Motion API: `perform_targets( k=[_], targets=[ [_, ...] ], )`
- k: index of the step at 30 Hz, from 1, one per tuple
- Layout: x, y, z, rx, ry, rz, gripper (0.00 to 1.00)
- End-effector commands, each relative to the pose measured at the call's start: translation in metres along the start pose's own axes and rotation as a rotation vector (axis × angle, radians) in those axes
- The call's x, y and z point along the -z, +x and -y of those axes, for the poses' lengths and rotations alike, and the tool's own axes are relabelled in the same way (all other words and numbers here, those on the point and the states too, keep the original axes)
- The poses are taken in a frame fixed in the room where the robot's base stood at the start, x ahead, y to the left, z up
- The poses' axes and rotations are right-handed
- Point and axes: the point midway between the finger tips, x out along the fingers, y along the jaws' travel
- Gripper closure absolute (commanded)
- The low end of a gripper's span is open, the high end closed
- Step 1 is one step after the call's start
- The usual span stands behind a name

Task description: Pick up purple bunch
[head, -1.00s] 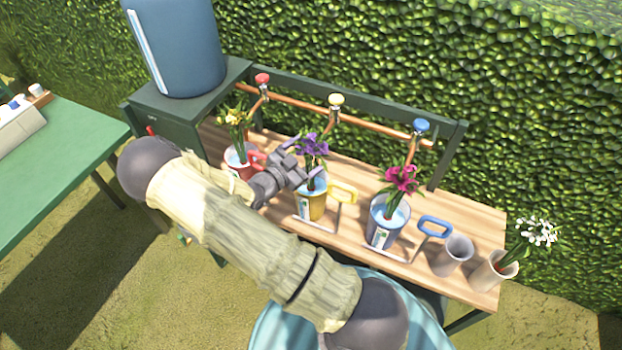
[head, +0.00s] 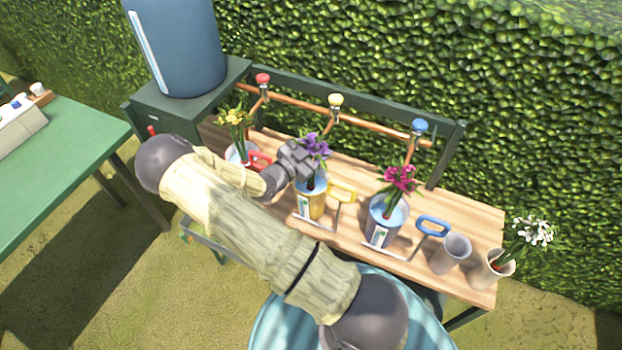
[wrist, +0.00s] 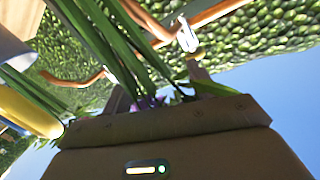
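The purple bunch (head: 318,146) stands in the yellow-based pot (head: 311,205) in the middle of the wooden bench. My gripper (head: 303,158) is at the left of the bunch, close against its upper stems in the head view. The wrist view shows long green stems (wrist: 110,45) just in front of the gripper body, with a bit of purple bloom (wrist: 150,102) low between two finger parts that stand apart. The fingertips are mostly hidden, and I see no stem clamped.
A pot of yellow flowers (head: 236,118) stands left, behind my arm. Magenta flowers (head: 398,180) stand right in a blue-handled pot. A copper pipe (head: 370,125) with taps runs behind. An empty grey vase (head: 452,253) and white flowers (head: 535,232) are farther right.

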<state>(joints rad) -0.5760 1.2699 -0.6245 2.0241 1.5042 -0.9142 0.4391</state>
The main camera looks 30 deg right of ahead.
Motion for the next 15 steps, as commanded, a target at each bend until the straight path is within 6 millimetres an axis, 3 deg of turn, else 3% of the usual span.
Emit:
perform_targets(
  k=[1, 6, 15],
  targets=[
    [0.0001, 0.0, 0.0, 0.0, 0.0, 0.0, 0.56],
    [0.0006, 0.0001, 0.0003, 0.0, 0.001, -0.001, 0.86],
    [0.0028, -0.0001, 0.0011, 0.0, 0.001, -0.001, 0.86]
  ],
)
